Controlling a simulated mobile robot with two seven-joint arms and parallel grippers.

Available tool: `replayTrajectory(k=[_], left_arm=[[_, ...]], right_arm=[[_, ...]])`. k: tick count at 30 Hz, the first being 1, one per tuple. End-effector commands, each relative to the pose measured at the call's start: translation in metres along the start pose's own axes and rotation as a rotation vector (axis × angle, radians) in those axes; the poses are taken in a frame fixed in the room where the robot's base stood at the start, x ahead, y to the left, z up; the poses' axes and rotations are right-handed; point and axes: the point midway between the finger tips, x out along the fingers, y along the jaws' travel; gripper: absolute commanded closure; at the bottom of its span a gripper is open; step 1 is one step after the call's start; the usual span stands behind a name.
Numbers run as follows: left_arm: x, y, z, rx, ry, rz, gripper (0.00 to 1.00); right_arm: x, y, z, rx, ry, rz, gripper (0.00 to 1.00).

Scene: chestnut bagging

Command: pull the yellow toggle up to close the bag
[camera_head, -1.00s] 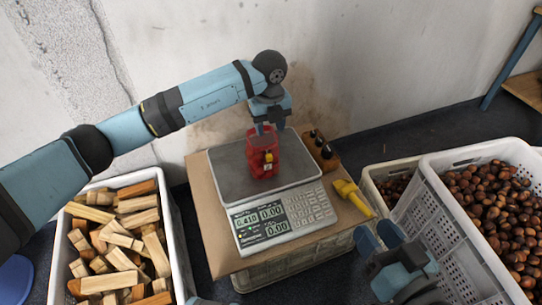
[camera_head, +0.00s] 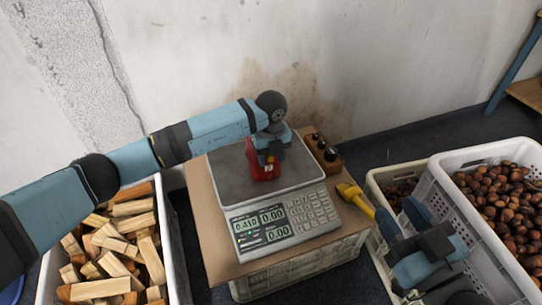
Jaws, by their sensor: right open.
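The red bag (camera_head: 262,173) stands on the metal pan of the scale (camera_head: 228,178). A small piece of the yellow toggle (camera_head: 270,159) shows at the bag's upper front, partly covered by my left gripper. My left gripper (camera_head: 268,157) reaches down over the top of the bag. Its fingers are at the toggle's height, but whether they are shut on it is hidden. My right gripper (camera_head: 402,218) is open and empty, at the right of the scale near the chestnut crates.
A yellow-handled tool (camera_head: 355,197) and a wooden block with dark knobs (camera_head: 324,152) lie beside the scale. A crate of wood pieces (camera_head: 177,245) stands left. A small crate (camera_head: 378,182) and a large chestnut crate (camera_head: 470,228) stand right.

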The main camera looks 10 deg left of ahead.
Motion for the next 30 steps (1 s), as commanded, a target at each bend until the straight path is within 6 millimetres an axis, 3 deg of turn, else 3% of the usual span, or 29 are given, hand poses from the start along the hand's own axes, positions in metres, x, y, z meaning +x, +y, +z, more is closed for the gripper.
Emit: replayTrajectory(k=[1, 6, 13, 16, 22, 30], left_arm=[[0.0, 0.0, 0.0, 0.0, 0.0, 0.0, 0.62], [0.0, 0.0, 0.0, 0.0, 0.0, 0.0, 1.0], [-0.005, 0.0, 0.0, 0.0, 0.0, 0.0, 1.0], [-0.021, 0.0, 0.0, 0.001, 0.0, -0.001, 1.0], [-0.047, 0.0, 0.0, 0.001, 0.0, -0.001, 1.0], [-0.05, 0.0, 0.0, 0.0, 0.0, -0.001, 1.0]], right_arm=[[0.0, 0.0, 0.0, 0.001, 0.0, 0.0, 0.57], [0.0, 0.0, 0.001, 0.005, -0.002, 0.001, 0.57], [-0.001, -0.001, -0.001, 0.011, -0.009, 0.0, 0.57], [0.0, -0.001, -0.009, 0.043, -0.026, -0.005, 0.57], [-0.009, -0.017, -0.001, 0.22, -0.122, -0.005, 0.57], [-0.011, -0.021, 0.004, 0.259, -0.144, -0.009, 0.57]])
